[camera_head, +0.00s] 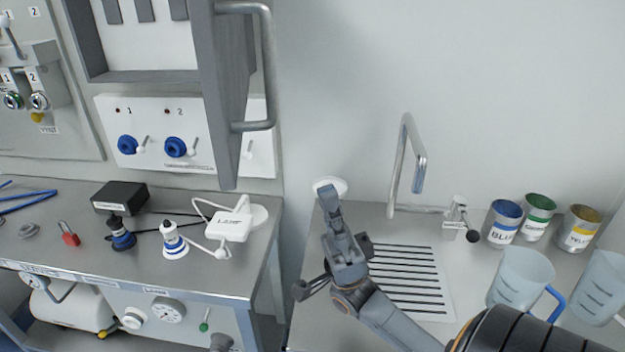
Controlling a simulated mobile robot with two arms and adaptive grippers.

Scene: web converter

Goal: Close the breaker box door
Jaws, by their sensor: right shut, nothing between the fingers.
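The breaker box (145,77) is a grey wall-mounted frame at the upper left, with a pale inside and dark strips at its top. Its grey door (230,90) stands open, hinged at the box's right side and swung out toward me. A grey bar handle (269,65) sticks out on the door's right side. The top of the box and door is cut off by the picture's edge. My right gripper (328,194) is shut and empty, below and to the right of the door, apart from it. My left gripper is not in view.
A white panel with blue knobs (175,147) is below the box. A bench (90,255) holds a lamp unit (232,225) and small parts. At right are a tap (420,172), labelled cans (502,222) and clear jugs (520,278). The wall right of the handle is bare.

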